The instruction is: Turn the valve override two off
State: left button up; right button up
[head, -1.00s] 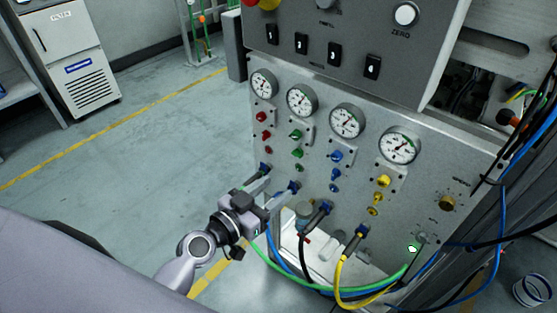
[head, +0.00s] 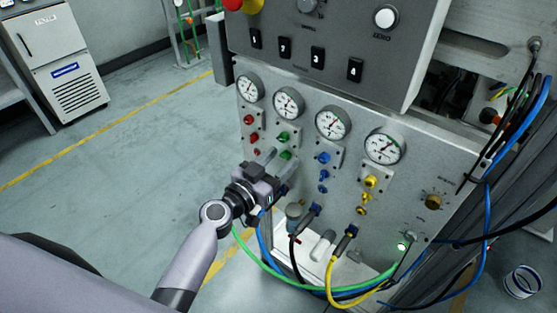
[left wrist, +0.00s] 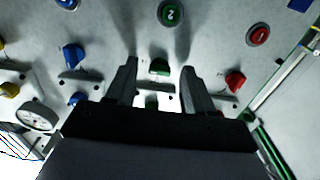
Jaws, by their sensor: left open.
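The valve panel (head: 330,190) has colour-coded columns of controls below round gauges. The green column, second from the left, has an upper green part (head: 282,137) and a green knob (head: 285,155) under it. In the left wrist view, turned upside down, the green knob (left wrist: 160,66) shows between my fingers, and a round green piece marked 2 (left wrist: 171,13) is above it. My left gripper (head: 281,165) is open at the green column, its fingers on either side of the knob. I cannot tell whether they touch it. The gripper hides the column's lower part in the head view.
Red controls (head: 250,120) stand left of the green column; blue (head: 323,158) and yellow ones (head: 371,182) stand right. Hoses, including a green hose (head: 300,285), loop below the panel. Open floor (head: 120,170) lies to the left.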

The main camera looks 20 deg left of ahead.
pick_arm(q)
grip_shut()
